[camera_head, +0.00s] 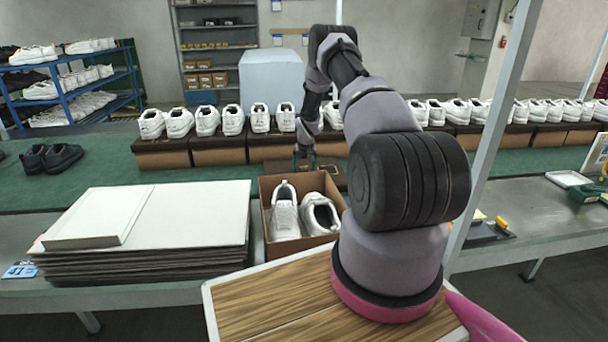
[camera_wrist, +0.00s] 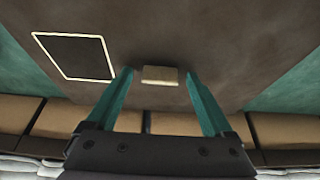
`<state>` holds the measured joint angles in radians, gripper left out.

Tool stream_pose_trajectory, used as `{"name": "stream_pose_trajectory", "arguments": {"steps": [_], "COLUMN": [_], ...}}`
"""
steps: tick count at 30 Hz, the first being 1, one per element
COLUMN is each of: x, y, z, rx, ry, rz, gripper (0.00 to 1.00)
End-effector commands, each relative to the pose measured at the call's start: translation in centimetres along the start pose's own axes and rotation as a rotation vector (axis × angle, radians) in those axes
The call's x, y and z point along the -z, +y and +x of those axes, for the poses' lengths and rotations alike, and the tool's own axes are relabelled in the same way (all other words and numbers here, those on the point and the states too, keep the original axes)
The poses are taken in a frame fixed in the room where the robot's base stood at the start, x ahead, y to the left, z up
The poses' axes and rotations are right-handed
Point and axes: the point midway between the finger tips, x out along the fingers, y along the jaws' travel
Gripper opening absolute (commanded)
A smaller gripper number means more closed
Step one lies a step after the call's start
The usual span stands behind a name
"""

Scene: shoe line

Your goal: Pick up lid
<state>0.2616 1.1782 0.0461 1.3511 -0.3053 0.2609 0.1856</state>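A brown lid (camera_wrist: 230,45) fills much of the wrist view. It has a dark square with a pale outline and a small beige tab (camera_wrist: 160,76). In the head view the lid (camera_head: 337,180) lies flat on the green mat behind the open shoebox, partly hidden by my arm and gripper. My gripper (camera_head: 304,163) points down over it. In the wrist view its two teal fingers (camera_wrist: 158,84) are spread, one on each side of the tab, with gaps visible. Whether the fingertips touch the lid cannot be told.
An open brown box (camera_head: 290,247) holds two white shoes in front of the lid. A stack of grey-white sheets (camera_head: 180,215) lies left of it. A row of boxes (camera_head: 218,157) bearing white shoes runs behind. A grey post (camera_head: 494,130) stands to the right.

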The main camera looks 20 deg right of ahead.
Motion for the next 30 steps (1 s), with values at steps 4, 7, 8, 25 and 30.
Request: {"name": "stream_pose_trajectory", "arguments": {"steps": [4, 7, 8, 25, 30], "x": [0.0, 0.0, 0.0, 2.6, 3.6], "y": [0.0, 0.0, 0.0, 0.0, 0.0], "z": [0.0, 0.0, 0.0, -6.2, -8.5], "rx": [0.000, 0.000, 0.000, 0.000, 0.000], "ry": [0.000, 0.000, 0.000, 0.002, 0.002], "rz": [0.000, 0.000, 0.000, 0.000, -0.001], "gripper": [0.25, 0.00, 0.00, 0.00, 0.00]}}
